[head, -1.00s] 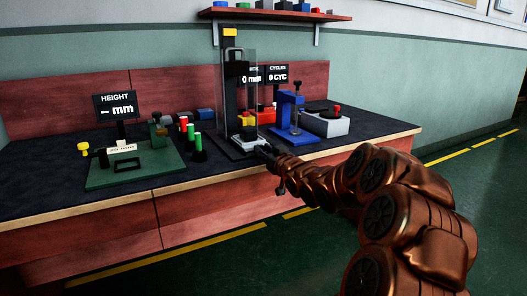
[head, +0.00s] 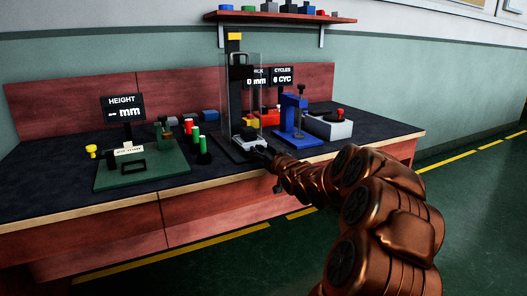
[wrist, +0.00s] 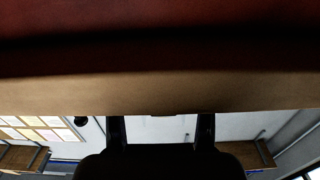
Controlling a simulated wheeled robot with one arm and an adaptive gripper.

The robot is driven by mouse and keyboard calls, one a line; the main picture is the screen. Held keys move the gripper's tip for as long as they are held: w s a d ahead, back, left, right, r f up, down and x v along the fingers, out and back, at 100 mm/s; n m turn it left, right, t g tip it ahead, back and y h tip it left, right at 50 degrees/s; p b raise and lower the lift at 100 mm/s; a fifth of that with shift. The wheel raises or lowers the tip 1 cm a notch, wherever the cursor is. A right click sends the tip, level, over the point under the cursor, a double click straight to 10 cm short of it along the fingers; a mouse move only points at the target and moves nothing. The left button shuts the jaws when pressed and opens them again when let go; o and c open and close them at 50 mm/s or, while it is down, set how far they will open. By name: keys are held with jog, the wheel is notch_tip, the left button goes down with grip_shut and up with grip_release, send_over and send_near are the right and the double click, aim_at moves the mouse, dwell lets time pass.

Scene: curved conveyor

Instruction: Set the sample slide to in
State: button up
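The press (head: 236,95) is a dark upright column with a yellow top and a clear guard (head: 253,75), standing near the table's front edge. A light grey block (head: 247,136) at its foot seems to be the sample slide; I cannot tell its position in or out for certain. My gripper (head: 262,151) is at the front right of this block, partly hiding the press base. In the wrist view my gripper (wrist: 161,128) shows two dark fingers standing apart with nothing visible held. Whether it touches the slide is hidden.
A green board (head: 165,170) with a height display (head: 123,108) is at left. Green-topped and red-topped posts (head: 204,146) stand left of the press. A blue press (head: 292,118) and a grey box with a red button (head: 327,127) are at right. The table's tan edge (wrist: 160,92) crosses the wrist view.

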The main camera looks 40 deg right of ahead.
jog(key=s+a, duration=0.2)
jog(key=s, duration=1)
jog(key=shift+c, duration=0.4)
